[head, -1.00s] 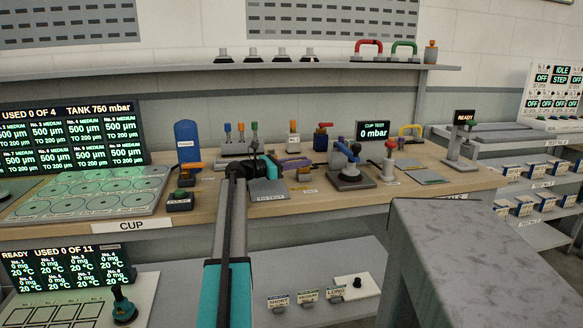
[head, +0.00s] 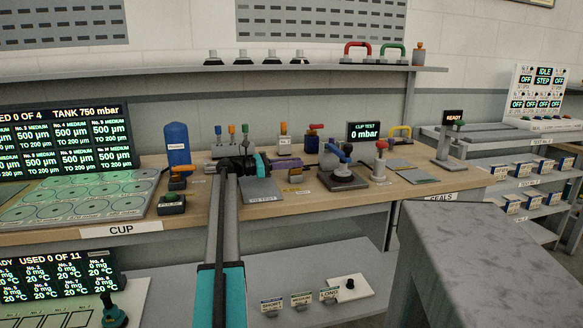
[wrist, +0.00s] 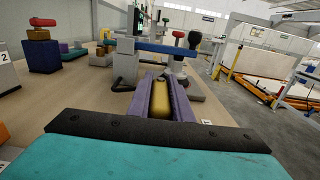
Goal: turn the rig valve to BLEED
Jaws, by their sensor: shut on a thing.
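My gripper (head: 288,164) is low over the bench, pointing right. In the wrist view its two purple fingers (wrist: 162,92) are shut on a brass-yellow piece (wrist: 160,104) between them. Straight ahead of the fingertips stands the rig, with a blue lever (wrist: 165,47) lying crosswise on a grey post.
A red-topped blue block (head: 312,143) stands behind. A post with a red knob (head: 380,160) stands right of the rig. The CUP TEST display (head: 364,131) reads 0 mbar. A grey plate (head: 261,190) lies on the bench beside my gripper.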

